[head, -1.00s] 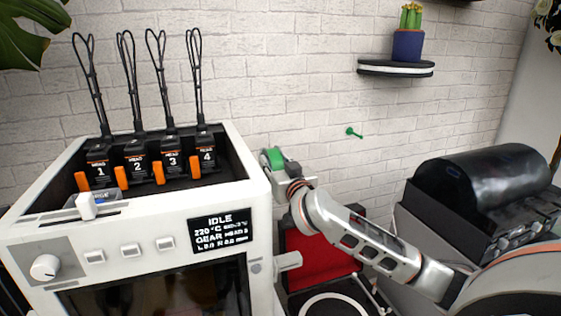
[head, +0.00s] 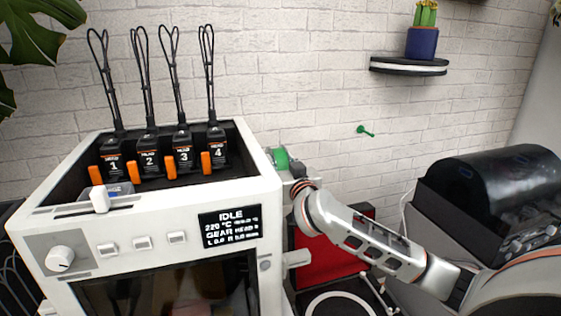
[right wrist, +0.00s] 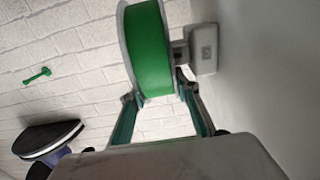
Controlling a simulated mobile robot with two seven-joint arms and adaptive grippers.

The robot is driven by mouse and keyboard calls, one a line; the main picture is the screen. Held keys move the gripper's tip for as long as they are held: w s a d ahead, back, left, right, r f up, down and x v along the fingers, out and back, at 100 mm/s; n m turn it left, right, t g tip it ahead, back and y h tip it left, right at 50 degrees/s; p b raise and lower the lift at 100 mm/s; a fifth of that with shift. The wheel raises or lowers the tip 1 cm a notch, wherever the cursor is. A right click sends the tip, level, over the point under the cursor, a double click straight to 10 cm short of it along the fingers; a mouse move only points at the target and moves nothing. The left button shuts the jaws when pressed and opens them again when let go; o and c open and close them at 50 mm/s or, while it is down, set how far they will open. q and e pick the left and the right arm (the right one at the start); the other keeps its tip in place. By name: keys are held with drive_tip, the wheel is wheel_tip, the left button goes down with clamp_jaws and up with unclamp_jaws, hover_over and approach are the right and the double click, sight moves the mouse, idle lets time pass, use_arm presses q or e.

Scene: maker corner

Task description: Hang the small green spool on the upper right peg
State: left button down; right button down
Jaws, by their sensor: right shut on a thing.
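The green spool (head: 281,158) with pale rims is at the printer's right rear edge, partly hidden by the printer in the head view. In the right wrist view the spool (right wrist: 147,50) fills the top middle. My right gripper (head: 297,171) is shut on it; its fingers (right wrist: 157,88) show on either side of the spool's lower part. A green peg (head: 365,131) sticks out of the brick wall, right of the spool and apart from it. The peg (right wrist: 38,76) also shows at the left of the right wrist view. No other wall peg shows. My left gripper is not in view.
A white printer (head: 180,243) stands at left. A grey block (right wrist: 203,48) on a smooth pale surface is close beside the spool. A wall shelf (head: 408,66) holds a cactus pot (head: 422,42). A black drum-shaped machine (head: 500,190) stands at right. The wall around the peg is clear.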

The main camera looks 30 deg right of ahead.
drive_tip(key=c, duration=1.6)
unclamp_jaws()
drive_tip(key=shift+o, duration=0.8)
drive_tip(key=shift+f, duration=0.1)
drive_tip(key=shift+s, duration=0.1)
drive_tip(key=shift+s+a, duration=0.1)
drive_tip(key=shift+s, duration=0.15)
drive_tip(key=v, duration=1.1)
drive_tip(key=shift+s+r, duration=0.2)
